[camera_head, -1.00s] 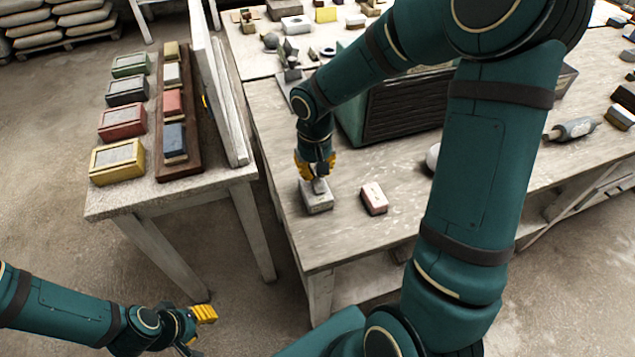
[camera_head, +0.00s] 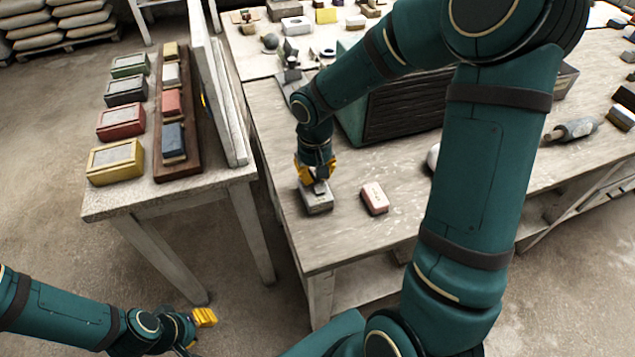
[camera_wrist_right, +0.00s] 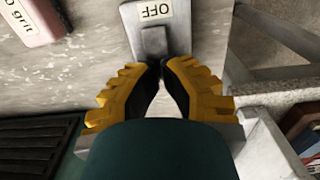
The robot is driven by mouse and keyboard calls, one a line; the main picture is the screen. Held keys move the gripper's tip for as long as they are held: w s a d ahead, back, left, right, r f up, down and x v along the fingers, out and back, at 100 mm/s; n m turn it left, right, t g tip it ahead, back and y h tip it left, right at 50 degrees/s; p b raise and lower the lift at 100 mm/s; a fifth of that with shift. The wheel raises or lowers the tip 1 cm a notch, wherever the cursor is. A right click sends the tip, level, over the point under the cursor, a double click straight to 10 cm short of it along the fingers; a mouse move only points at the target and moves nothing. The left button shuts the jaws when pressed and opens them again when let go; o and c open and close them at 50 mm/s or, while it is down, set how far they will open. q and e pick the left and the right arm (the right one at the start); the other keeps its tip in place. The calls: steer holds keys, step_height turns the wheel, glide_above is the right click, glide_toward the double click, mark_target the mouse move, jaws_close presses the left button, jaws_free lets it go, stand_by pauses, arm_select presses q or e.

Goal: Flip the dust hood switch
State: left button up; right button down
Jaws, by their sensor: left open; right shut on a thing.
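The dust hood switch is a small grey box (camera_head: 317,205) near the front left corner of the workbench. My right gripper (camera_head: 316,181) is over the box's far part, pointing down. Its yellow fingers (camera_wrist_right: 161,64) are closed together on the switch's lever, which is mostly hidden between them. The dust hood (camera_head: 405,108), a green box with a dark slatted front, stands behind, partly covered by my right arm. My left gripper (camera_head: 201,332) is open and empty, low at left, away from the bench.
A pink block (camera_head: 374,198) lies just right of the switch; its lettering shows partly in the wrist view (camera_wrist_right: 32,18). A side table (camera_head: 110,208) at left holds coloured boxes and a brown rack (camera_head: 178,165).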

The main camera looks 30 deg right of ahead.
steer(key=shift+f, duration=0.3)
steer(key=shift+r+p, duration=2.4)
steer(key=shift+r, duration=1.2)
steer(key=shift+f, duration=0.1)
